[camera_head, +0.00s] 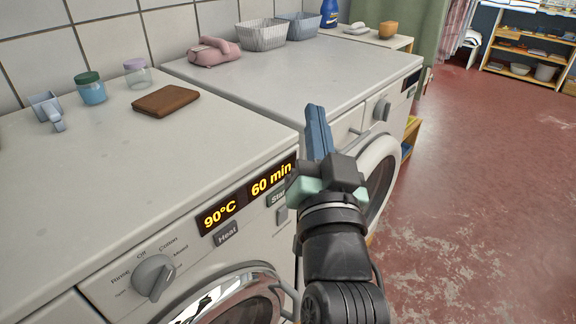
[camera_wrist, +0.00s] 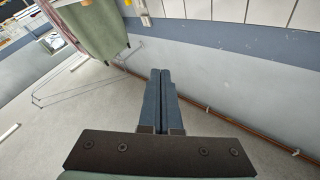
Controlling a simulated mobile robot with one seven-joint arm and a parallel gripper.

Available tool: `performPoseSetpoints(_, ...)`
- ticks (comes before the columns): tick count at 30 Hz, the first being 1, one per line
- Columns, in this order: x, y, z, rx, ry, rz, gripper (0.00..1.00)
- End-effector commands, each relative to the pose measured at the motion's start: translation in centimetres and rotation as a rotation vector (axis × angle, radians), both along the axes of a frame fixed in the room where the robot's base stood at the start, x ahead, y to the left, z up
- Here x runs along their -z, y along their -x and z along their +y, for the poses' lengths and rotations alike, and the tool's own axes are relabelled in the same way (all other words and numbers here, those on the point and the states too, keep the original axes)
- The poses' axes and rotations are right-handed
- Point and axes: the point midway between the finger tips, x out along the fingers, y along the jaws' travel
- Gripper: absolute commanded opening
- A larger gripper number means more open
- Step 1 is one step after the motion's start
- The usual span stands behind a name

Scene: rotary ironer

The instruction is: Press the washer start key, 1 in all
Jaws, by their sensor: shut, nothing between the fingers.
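The near washer (camera_head: 130,235) is white, with a display (camera_head: 245,192) reading 90°C and 60 min. A grey key labelled with what looks like "Start" (camera_head: 277,198) sits below the 60 min display, partly hidden by my gripper. A "Heat" key (camera_head: 227,233) is to its left. My gripper (camera_head: 316,112) is shut and empty, with its blue fingers pointing up above the gap between the two machines, apart from the key. In the wrist view the shut fingers (camera_wrist: 161,74) point at a grey wall, and no washer shows.
A dial (camera_head: 154,276) and round door (camera_head: 235,300) are on the near washer. A second white machine (camera_head: 300,75) stands beyond. Jars (camera_head: 91,90), a brown wallet-like item (camera_head: 166,100), a pink cloth (camera_head: 214,52) and baskets (camera_head: 262,35) lie on top. The red floor (camera_head: 480,200) at right is clear.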

Motion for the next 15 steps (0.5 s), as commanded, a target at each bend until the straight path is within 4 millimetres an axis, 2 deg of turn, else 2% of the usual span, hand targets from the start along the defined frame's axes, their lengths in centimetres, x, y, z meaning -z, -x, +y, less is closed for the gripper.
performPoseSetpoints(3,2.4,-1.0,-0.4,-0.039,-0.095,0.128,0.0)
performPoseSetpoints(7,6.1,-1.1,-1.0,-0.068,-0.205,0.253,0.0)
performPoseSetpoints(15,13.3,1.2,-2.7,-0.073,-0.436,0.477,0.0)
